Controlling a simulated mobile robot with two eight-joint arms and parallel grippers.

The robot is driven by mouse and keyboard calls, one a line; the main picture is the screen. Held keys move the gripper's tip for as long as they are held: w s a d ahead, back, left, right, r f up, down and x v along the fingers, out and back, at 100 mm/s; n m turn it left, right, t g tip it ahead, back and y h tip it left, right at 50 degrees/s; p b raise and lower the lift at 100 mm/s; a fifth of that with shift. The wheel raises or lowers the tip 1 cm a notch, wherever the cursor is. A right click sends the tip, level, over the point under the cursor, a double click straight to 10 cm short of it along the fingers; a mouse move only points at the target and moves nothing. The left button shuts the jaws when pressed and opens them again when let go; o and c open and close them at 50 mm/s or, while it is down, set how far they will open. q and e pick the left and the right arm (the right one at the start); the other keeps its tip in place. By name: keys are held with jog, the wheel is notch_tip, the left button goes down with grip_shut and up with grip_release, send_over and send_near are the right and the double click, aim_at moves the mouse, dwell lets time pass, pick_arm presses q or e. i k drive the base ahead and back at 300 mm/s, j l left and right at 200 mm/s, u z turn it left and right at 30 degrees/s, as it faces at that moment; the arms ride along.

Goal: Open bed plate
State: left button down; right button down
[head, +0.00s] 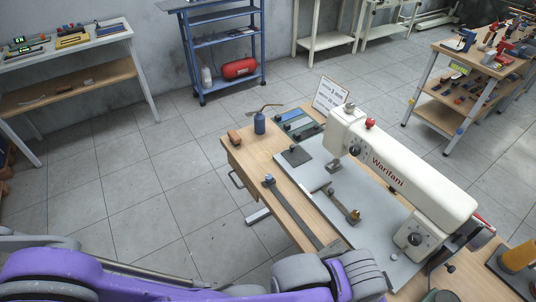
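A white sewing machine (405,170) marked "Warifani" stands on the right part of a wooden workbench. Its flat grey bed (325,178) lies below the arm and needle area. A small dark square plate (297,155) lies near the bed's far left end. I cannot tell for sure which part is the bed plate, or whether it is open. A small brass-coloured knob (354,216) shows on the bed's front part. My purple and grey arm comes in from the left along the bottom and hides the bench's near part. Neither gripper's fingers show.
A blue oil can (260,123), a brown block (235,138) and a small tray (298,122) stand at the bench's far left. A long flat metal bar (294,212) lies along the front edge. An orange spool (518,258) stands at right. Open floor lies left.

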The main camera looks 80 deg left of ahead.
aim_at(296, 155)
jog(key=u, duration=2.45)
jog(key=i+j, duration=0.85)
jog(key=i, duration=0.15)
